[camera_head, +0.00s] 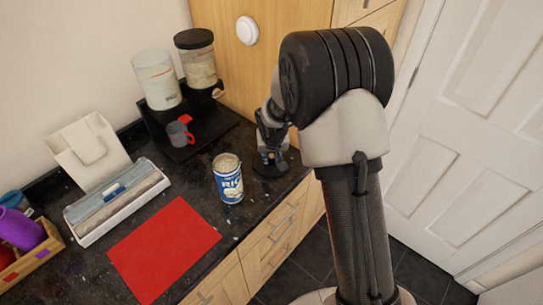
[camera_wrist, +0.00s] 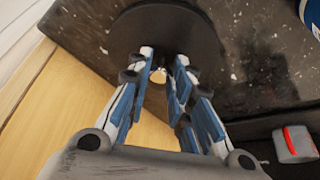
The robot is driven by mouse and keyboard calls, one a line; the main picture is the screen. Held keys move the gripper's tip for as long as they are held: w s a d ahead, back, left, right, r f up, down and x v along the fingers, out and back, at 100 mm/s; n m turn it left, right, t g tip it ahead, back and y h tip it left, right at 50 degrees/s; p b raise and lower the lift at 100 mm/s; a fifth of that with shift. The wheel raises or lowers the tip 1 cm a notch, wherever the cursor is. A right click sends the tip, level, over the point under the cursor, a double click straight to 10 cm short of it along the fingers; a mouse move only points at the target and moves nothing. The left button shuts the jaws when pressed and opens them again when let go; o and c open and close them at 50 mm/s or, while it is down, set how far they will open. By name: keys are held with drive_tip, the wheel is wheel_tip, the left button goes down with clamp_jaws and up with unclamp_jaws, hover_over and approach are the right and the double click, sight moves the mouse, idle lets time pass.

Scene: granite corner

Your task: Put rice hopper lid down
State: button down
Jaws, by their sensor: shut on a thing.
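My gripper (camera_head: 271,152) is low over the right end of the black counter, fingers pointing down. In the wrist view my gripper (camera_wrist: 160,70) is shut on the knob of the round black rice hopper lid (camera_wrist: 125,38). The lid (camera_head: 270,171) is at or just above the counter, close to its front right edge; I cannot tell if it touches. The left hopper (camera_head: 157,80) on the black stand has an open top. The right hopper (camera_head: 196,65) wears a black lid.
A blue rice can (camera_head: 229,184) stands left of the lid. A grey cup with red (camera_head: 180,135) sits on the hopper stand (camera_head: 190,150). A red mat (camera_head: 165,248), a white box (camera_head: 115,203) and a wooden crate (camera_head: 35,250) lie farther left. A tall wooden cabinet (camera_head: 285,40) rises behind.

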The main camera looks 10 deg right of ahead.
drive_tip(key=shift+r, duration=0.15)
drive_tip(key=shift+f, duration=0.25)
drive_tip(key=c, duration=1.4)
unclamp_jaws()
drive_tip(key=shift+c, duration=0.2)
drive_tip(key=shift+r, duration=0.15)
